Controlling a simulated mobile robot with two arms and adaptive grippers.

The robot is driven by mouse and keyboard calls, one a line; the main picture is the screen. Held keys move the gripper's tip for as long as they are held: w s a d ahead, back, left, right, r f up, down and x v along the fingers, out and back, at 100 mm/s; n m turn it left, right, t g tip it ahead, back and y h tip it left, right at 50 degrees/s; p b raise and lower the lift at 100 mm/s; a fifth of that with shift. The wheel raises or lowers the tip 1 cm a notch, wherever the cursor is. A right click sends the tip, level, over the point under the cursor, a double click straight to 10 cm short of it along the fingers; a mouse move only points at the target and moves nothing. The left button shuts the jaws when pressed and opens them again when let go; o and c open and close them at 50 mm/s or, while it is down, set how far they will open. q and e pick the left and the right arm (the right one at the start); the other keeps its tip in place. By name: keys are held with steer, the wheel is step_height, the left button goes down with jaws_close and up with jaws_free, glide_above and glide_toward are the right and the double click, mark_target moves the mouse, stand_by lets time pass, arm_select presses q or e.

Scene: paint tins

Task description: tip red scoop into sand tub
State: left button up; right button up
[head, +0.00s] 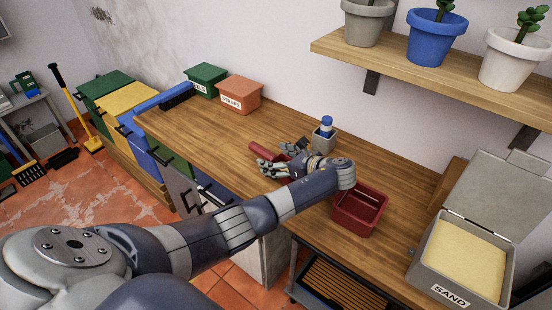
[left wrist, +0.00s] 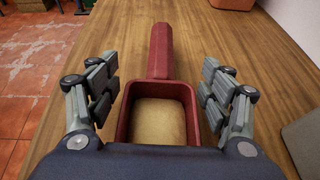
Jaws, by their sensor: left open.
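The red scoop (left wrist: 161,52) lies on the wooden bench in the left wrist view, its handle pointing away and its bowl nearest my palm. The bowl holds a tan, sand-like fill (left wrist: 160,120). My left gripper (left wrist: 160,80) is open, with its fingers on either side of the scoop and a gap on both sides. In the head view, my left gripper (head: 281,158) hides most of the scoop (head: 287,150). The sand tub (head: 465,255), grey with its lid raised and labelled SAND, stands at the right, full of pale sand. My right gripper does not show.
An open red bin (head: 360,212) stands near the bench's front edge beside my left wrist. Green (head: 205,80) and orange (head: 240,95) boxes stand at the back. A shelf (head: 420,62) with plants overhangs the bench.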

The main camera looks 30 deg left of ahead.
arm_select(q)
steer(key=shift+f, duration=0.15)
steer(key=v, duration=0.3)
steer(key=b+v, duration=0.1)
steer(key=v, duration=0.2)
steer(key=b+v, duration=0.1)
steer(key=v, duration=0.2)
steer(key=shift+w+d+f, duration=0.1)
steer(key=shift+w+d, duration=0.2)
steer(key=shift+d, duration=0.1)
steer(key=shift+s+d+r, duration=0.1)
steer(key=shift+d+r, duration=0.2)
steer(key=shift+d, duration=0.25)
